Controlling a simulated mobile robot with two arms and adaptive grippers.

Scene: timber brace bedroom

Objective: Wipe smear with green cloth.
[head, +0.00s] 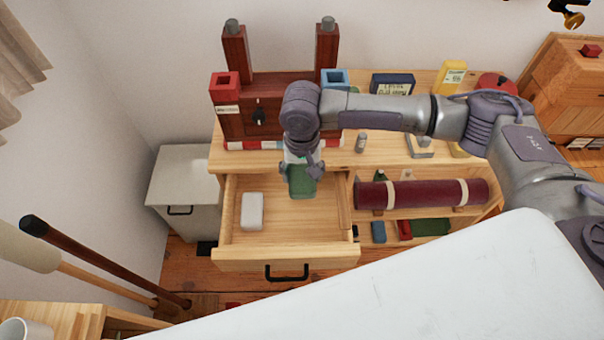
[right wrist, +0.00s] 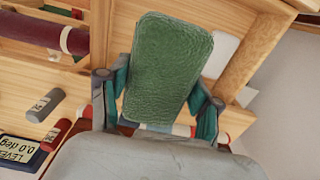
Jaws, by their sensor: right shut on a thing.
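My right gripper (head: 302,172) is shut on the green cloth (head: 301,184), a thick, textured green pad, and holds it above the back right part of the open wooden drawer (head: 280,222). In the right wrist view the green cloth (right wrist: 168,70) sits between the two fingers of my right gripper (right wrist: 160,108). I cannot make out a smear in either view; the arm and cloth cover part of the drawer and tabletop. My left gripper is not in view.
A white block (head: 252,211) lies in the drawer's left half. A dark red roll (head: 420,194) lies on the shelf right of it. A wooden frame (head: 262,100) stands on the tabletop behind. A white surface (head: 440,285) fills the front right.

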